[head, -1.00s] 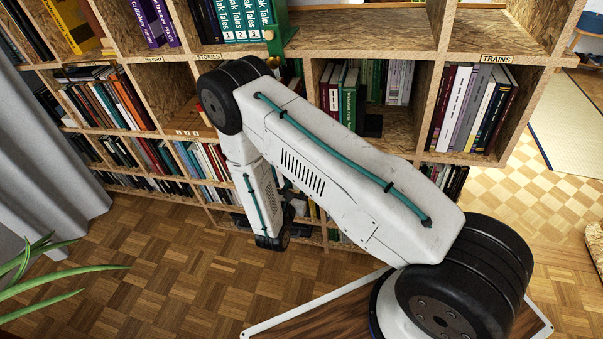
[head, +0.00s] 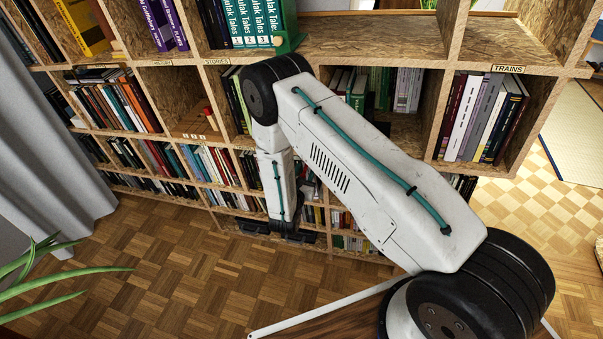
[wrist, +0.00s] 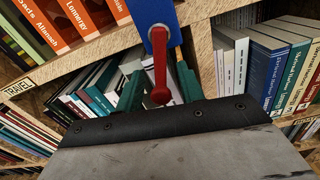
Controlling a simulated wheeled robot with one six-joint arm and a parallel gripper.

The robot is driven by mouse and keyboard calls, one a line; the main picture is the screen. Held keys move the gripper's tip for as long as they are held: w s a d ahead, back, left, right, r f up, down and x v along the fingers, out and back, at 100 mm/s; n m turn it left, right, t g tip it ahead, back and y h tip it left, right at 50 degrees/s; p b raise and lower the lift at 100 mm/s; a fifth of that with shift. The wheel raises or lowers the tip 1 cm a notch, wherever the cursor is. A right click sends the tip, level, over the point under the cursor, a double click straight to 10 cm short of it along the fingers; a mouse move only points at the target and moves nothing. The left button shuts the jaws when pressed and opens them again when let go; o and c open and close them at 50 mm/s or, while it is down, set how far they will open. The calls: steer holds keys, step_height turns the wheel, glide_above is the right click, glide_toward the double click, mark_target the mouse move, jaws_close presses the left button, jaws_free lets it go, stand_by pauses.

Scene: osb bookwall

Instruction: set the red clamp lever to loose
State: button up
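The red clamp lever (wrist: 160,68) shows in the upper middle of the wrist view. It hangs from a pivot on a blue clamp body (wrist: 152,14) at the shelf edge, its rounded end pointing down in the picture. No loose or tight marking is readable. The dark edge and grey plate of my gripper (wrist: 160,122) fill the bottom of the wrist view, below the lever's end; contact cannot be made out.
Books fill the compartments around the clamp; a TRAVEL label (wrist: 18,89) is at left. In the head view the OSB bookwall (head: 402,38) spans the back, with a green bookend (head: 290,38) on its upper shelf. Parquet floor (head: 170,270) is clear at lower left; a plant (head: 45,270) stands at left.

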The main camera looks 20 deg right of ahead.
jaws_close()
steer(key=shift+s+d+n, duration=0.25)
steer(key=shift+d+n, duration=0.05)
steer(key=shift+n, duration=0.65)
steer(key=shift+s+d+n, duration=0.25)
steer(key=shift+d+n, duration=0.05)
steer(key=shift+n, duration=0.65)
jaws_free()
steer(key=v, duration=0.7)
steer(key=shift+s+a, duration=0.2)
steer(key=shift+s, duration=0.1)
